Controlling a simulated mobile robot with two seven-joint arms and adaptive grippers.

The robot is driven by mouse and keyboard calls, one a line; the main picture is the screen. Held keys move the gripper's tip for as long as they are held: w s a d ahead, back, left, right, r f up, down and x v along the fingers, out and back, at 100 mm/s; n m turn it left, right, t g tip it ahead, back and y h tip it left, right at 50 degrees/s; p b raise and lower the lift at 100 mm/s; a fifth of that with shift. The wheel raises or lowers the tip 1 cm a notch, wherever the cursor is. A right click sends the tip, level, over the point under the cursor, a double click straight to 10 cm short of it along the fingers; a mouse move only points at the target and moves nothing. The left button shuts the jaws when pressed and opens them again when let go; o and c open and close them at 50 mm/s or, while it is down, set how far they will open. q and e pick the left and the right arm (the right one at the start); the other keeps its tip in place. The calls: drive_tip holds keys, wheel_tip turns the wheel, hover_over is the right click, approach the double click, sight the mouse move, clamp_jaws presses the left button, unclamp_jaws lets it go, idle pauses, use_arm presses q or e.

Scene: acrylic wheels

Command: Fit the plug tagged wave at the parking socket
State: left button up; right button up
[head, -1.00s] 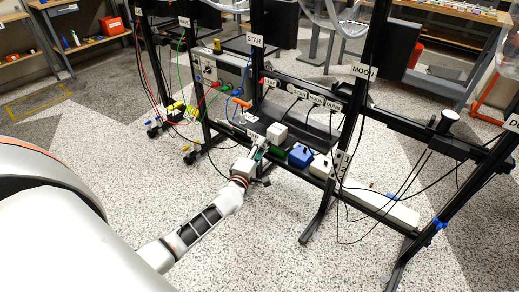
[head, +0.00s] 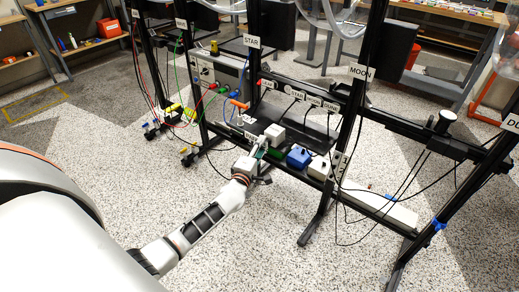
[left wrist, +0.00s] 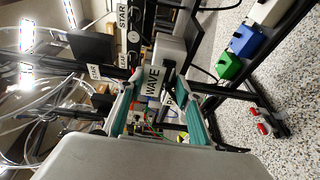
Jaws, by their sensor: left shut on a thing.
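The plug tagged WAVE is a pale block (left wrist: 170,52) with a white WAVE label, between the two teal fingers of my left gripper (left wrist: 158,112) in the left wrist view. The gripper is shut on it. In the head view my left gripper (head: 261,151) is at the lower rail of the rack, with a white block (head: 275,133) just beyond its fingers. A small white tag (head: 250,135) beside the gripper is too small to read surely. The parking socket itself cannot be made out; the gripper and plug may cover it. My right gripper is not in view.
A green block (left wrist: 228,67), a blue block (head: 299,156) and a white block (head: 319,168) sit along the lower rail, right of the gripper. Black cables hang from the tagged upper row. Rack posts (head: 352,110) stand close by. The speckled floor in front is clear.

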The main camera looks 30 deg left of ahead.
use_arm(q)
drive_tip(key=shift+w, duration=0.2)
drive_tip(key=o, duration=1.3)
drive_tip(key=v, duration=1.2)
drive_tip(key=shift+d+r, duration=0.1)
